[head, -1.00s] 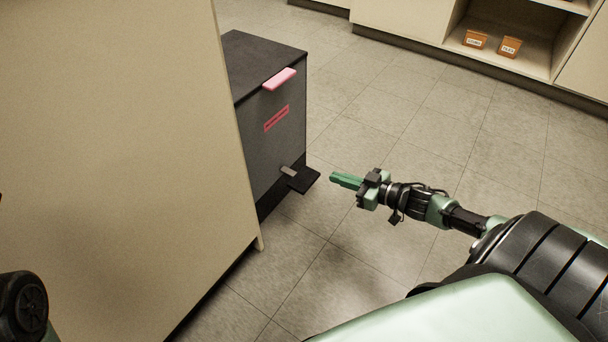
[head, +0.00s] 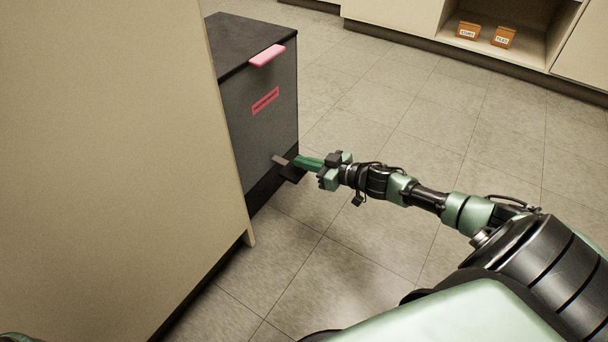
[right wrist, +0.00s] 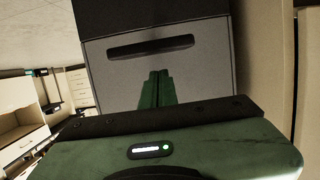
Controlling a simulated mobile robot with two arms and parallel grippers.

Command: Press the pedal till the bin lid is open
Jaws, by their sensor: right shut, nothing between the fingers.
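The bin (head: 266,125) is a dark grey box beside the beige panel, with a pink handle (head: 267,55) and a red-outlined mark on its front. Its dark lid (head: 250,40) lies flat and looks shut. In the right wrist view the green fingers (right wrist: 156,90) point at a grey surface with a dark bar. My left gripper is out of view.
A tall beige panel (head: 110,150) stands close on the left, hiding part of the bin. Open tiled floor (head: 400,110) lies right of the bin. Cabinets with a shelf holding two orange boxes (head: 468,30) are at the back.

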